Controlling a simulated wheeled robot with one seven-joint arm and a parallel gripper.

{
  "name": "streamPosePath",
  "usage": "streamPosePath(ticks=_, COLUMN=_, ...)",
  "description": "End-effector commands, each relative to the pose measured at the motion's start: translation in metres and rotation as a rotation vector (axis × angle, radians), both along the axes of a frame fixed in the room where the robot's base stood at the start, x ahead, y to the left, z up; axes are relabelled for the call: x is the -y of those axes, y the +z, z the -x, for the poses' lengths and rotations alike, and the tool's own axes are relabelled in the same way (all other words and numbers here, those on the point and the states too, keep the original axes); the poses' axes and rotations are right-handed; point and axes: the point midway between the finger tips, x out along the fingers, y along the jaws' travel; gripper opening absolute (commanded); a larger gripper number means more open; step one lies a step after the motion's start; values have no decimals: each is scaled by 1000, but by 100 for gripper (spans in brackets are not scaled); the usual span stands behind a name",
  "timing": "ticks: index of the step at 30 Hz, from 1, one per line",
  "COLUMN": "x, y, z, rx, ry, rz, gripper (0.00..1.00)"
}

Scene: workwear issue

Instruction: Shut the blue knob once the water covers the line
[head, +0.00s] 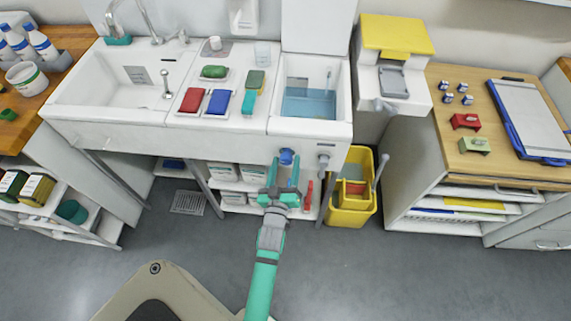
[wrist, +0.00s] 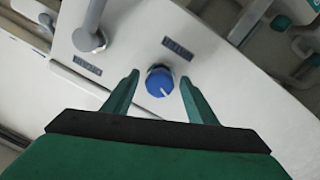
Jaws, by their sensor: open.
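The blue knob (head: 286,156) is on the front of the white sink unit, below the small right basin (head: 311,86). In the wrist view the blue knob (wrist: 160,80) has a pale pointer mark toward its lower right. My gripper (head: 283,166) is open in front of it. In the wrist view the fingers of my gripper (wrist: 160,85) stand either side of the knob, apart from it. Blue water (head: 308,104) stands in the lower part of the small basin.
A grey tap (head: 323,160) sticks out of the front right of the knob. A yellow mop bucket (head: 353,190) stands on the floor to the right. The large left basin (head: 125,75) looks empty. Grey floor (head: 400,275) is clear in front.

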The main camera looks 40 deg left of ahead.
Motion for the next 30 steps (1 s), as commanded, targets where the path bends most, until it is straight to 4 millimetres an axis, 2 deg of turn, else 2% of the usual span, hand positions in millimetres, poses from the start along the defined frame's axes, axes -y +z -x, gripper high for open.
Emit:
streamPosePath(ticks=6, x=0, y=0, z=0, rx=0, ry=0, rz=0, gripper=52)
streamPosePath(ticks=11, x=0, y=0, z=0, rx=0, ry=0, rz=0, gripper=14)
streamPosePath(ticks=12, x=0, y=0, z=0, rx=0, ry=0, rz=0, gripper=11)
streamPosePath(ticks=22, x=0, y=0, z=0, rx=-20, ry=-1, rz=-33, gripper=11)
streamPosePath(ticks=30, x=0, y=1, z=0, rx=-104, ry=-2, rz=-171, gripper=12)
